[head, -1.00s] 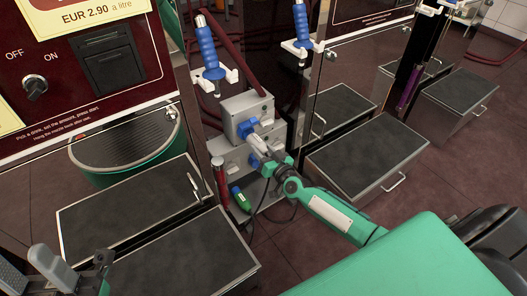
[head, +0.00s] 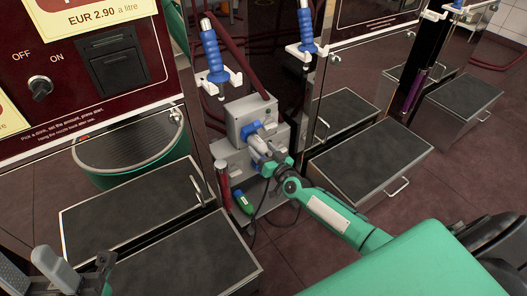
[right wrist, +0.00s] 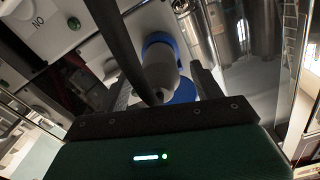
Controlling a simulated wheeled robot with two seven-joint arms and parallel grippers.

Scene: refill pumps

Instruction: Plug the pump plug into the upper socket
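The pump plug (right wrist: 162,76) is a light grey body with a black cable. In the right wrist view its far end meets a blue ring, and more blue shows beside it. In the head view the plug (head: 257,143) points into the blue upper socket (head: 251,129) on the grey upper box (head: 242,111); its seating depth is hidden. My right gripper (head: 266,155) is around the plug. In the right wrist view my gripper (right wrist: 163,84) has its fingers apart on either side, with gaps beside the plug. My left gripper (head: 70,272) shows at the lower left, fingers apart and empty.
A lower grey box (head: 233,158) sits below. A red cylinder (head: 222,183) and a green bottle (head: 243,202) stand close by. Blue nozzles (head: 211,55) hang above. Dark-topped steps (head: 370,157) flank the narrow gap.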

